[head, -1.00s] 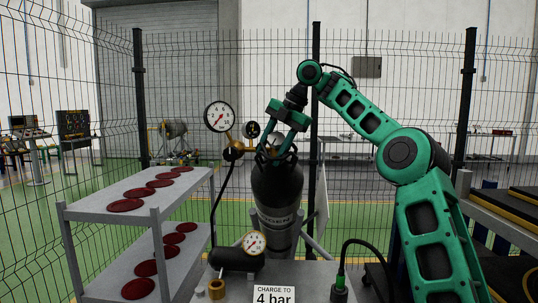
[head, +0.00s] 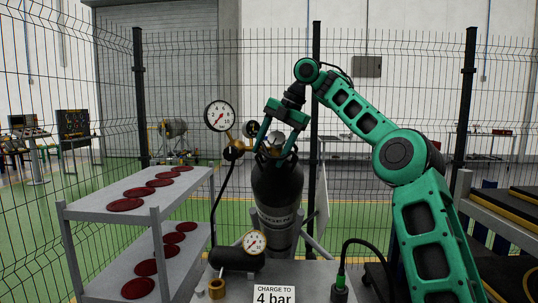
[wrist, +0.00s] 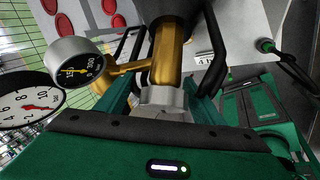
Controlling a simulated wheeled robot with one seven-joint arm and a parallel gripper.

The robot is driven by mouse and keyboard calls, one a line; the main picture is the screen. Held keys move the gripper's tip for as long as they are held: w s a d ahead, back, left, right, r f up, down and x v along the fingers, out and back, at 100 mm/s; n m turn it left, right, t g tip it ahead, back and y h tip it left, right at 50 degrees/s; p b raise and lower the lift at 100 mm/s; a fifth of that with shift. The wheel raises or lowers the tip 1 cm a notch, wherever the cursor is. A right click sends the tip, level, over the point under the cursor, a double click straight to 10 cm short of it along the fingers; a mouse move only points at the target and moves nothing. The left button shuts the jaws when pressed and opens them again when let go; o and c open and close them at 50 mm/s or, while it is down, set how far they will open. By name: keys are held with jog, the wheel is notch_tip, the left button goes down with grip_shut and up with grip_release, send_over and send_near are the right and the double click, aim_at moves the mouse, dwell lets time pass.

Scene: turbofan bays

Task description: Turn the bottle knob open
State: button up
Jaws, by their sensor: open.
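The dark bottle (head: 277,185) stands upright behind the bench. The knob (wrist: 163,98), a pale grey cylinder on a brass valve (wrist: 168,55), sits at its top. My gripper (head: 274,145) points down over the bottle top, with one green finger on each side of the valve. In the wrist view the open fingers flank the knob, with the palm (wrist: 160,145) close to its end. A gap shows on the knob's left; contact on the right is unclear.
A bottle gauge (wrist: 77,66) sticks out left of the valve, beside a larger dial (head: 219,116). A black hose hangs from the large dial. A shelf with dark red discs (head: 126,205) stands left. A mesh fence stands behind. A "4 bar" sign (head: 274,294) is in front.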

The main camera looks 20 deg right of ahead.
aim_at(277, 134)
jog(key=v, duration=0.7)
jog(key=shift+w+r, duration=0.2)
jog(key=shift+r, duration=0.2)
jog(key=shift+s+r, duration=0.1)
